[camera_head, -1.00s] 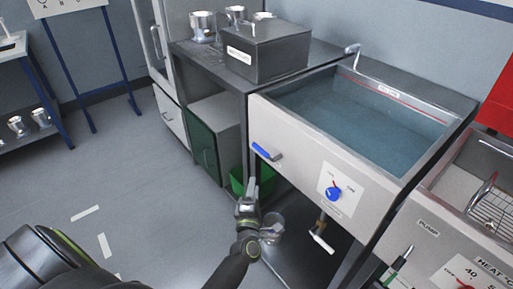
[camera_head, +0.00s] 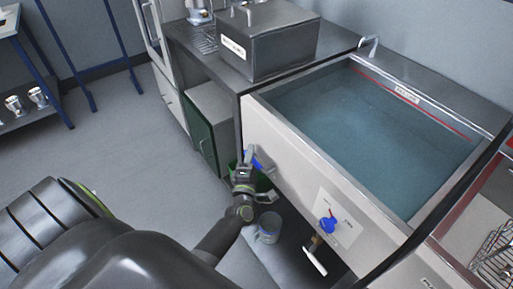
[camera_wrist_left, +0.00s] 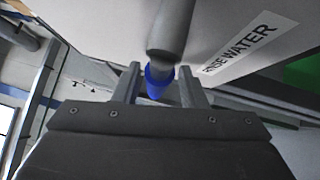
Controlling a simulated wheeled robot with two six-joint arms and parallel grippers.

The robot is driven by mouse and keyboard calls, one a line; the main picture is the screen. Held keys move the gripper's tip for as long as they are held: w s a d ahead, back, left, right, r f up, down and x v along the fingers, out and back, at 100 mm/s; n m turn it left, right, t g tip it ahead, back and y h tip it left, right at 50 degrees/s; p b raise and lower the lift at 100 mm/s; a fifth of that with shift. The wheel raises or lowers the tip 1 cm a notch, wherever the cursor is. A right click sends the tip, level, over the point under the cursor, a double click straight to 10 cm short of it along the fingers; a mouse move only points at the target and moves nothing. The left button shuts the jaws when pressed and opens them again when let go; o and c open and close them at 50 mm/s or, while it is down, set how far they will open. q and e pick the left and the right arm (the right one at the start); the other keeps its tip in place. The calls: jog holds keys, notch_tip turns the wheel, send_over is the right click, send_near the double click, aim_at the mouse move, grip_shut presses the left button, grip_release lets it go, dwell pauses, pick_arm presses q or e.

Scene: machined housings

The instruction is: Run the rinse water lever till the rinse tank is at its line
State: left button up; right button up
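The rinse tank (camera_head: 330,172) is a pale-fronted basin holding blue water (camera_head: 375,130). A red line (camera_head: 425,112) with a small label runs along its back inner wall, and the water surface lies a little below it. The blue-handled lever (camera_head: 259,158) is on the tank's front at the left. My left gripper (camera_head: 246,160) is at the lever. In the left wrist view the lever's grey shaft and blue part (camera_wrist_left: 158,82) lie between the open fingers, with gaps on both sides, beside a "RINSE WATER" label (camera_wrist_left: 250,47). My right gripper is not in view.
A blue knob (camera_head: 328,224) sits on the tank front, with a T-handled valve (camera_head: 315,260) below. A grey lidded box (camera_head: 268,45) is on the counter behind. Open floor lies left.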

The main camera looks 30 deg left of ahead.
pick_arm(q)
jog(key=shift+s+r, duration=0.15)
jog(key=shift+s, duration=0.15)
jog(key=shift+c, duration=1.8)
grip_shut()
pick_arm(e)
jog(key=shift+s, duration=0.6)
